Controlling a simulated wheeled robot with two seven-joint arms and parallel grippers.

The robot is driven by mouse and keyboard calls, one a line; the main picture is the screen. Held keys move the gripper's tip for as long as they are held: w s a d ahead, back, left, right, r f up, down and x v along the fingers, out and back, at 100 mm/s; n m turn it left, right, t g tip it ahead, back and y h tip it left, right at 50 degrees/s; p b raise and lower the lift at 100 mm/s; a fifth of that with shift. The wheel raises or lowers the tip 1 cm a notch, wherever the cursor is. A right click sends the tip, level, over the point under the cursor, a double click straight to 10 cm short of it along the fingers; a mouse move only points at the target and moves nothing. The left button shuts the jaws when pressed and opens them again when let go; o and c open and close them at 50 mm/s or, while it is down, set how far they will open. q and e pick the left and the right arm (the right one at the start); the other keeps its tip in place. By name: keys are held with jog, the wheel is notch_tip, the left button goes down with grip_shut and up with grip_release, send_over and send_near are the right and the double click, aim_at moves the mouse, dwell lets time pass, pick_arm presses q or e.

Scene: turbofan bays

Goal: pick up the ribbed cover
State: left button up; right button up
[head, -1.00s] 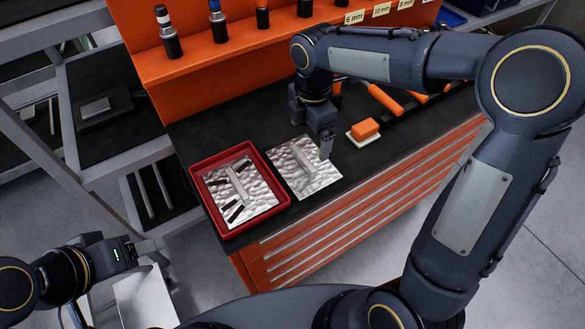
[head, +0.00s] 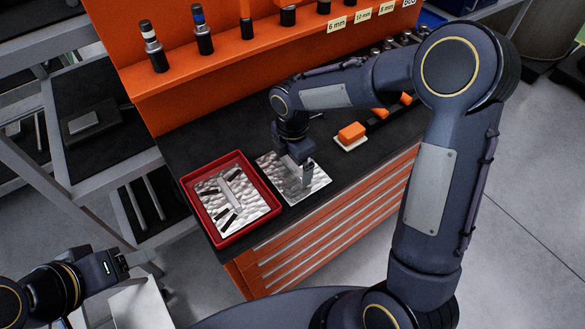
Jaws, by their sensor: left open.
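A silvery plate with a dimpled, shiny surface, which looks like the ribbed cover (head: 284,188), lies on the dark bench top, to the right of a red tray. My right gripper (head: 303,177) points down over its middle and hides part of it, including any raised bar there. I cannot tell whether its fingers touch the cover or whether they are open or shut. A similar silvery plate (head: 248,207) with a pale bar and several dark strips lies in the red tray (head: 221,243). My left gripper (head: 139,273) is open at the lower left, away from the bench.
An orange block on a white pad (head: 351,133) sits behind and right of the cover. An orange rack (head: 170,80) with several upright tools stands at the back. Grey shelving (head: 75,185) is at the left. Drawers fill the orange bench front.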

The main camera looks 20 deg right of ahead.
jog(key=c, duration=0.7)
